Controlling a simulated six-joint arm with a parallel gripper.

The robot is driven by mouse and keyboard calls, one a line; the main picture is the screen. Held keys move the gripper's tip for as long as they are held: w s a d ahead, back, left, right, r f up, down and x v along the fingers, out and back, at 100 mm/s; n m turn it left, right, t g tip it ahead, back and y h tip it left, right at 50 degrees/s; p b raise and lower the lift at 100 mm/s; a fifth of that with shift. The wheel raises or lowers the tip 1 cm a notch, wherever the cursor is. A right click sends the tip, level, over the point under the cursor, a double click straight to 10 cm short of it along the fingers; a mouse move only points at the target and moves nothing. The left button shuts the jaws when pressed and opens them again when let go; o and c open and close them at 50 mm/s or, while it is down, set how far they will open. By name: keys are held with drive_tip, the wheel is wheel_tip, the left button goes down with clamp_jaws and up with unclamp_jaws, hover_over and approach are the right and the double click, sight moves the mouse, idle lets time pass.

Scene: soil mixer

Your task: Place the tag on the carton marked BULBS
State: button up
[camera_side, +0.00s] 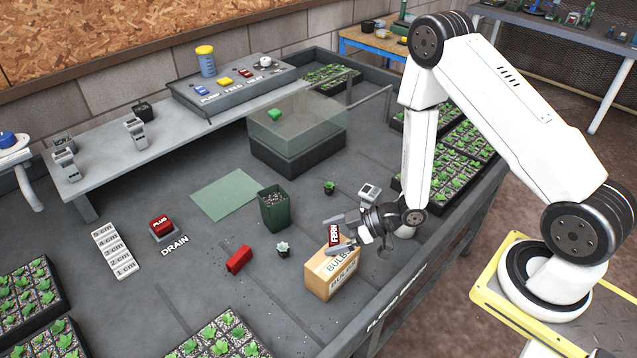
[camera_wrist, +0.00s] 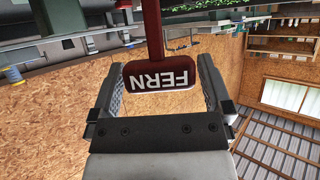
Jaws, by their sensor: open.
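The carton marked BULBS (camera_side: 318,284) is a tan box near the front edge of the table in the side view. A dark red tag lettered FERN (camera_side: 334,233) is upright at the carton's top. Its lower end is hidden, so I cannot tell how it meets the carton. My gripper (camera_side: 329,237) is just above the carton, its fingers spread on either side of the tag. In the wrist view, the tag (camera_wrist: 160,77) appears upside down between my open fingers (camera_wrist: 161,88), with visible gaps at both sides and its red stem running to the top.
A small grey device (camera_side: 369,193) is behind my gripper. Seedling trays (camera_side: 218,338) lie at the front. Table between the red block and DRAIN button (camera_side: 162,228) is mostly clear.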

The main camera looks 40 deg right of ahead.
drive_tip(key=v, duration=1.2)
idle(0.3)
idle(0.5)
drive_tip(key=w+d+r+m+g+h, duration=0.2)
drive_tip(key=w+d+r+m+h, duration=0.2)
drive_tip(key=h, duration=0.5)
drive_tip(key=s+a+r+m+g, duration=0.4)
drive_tip(key=s+a+r+m, duration=0.1)
drive_tip(key=r, duration=0.2)
drive_tip(key=shift+s+a, duration=0.25)
drive_tip(key=shift+a, duration=0.15)
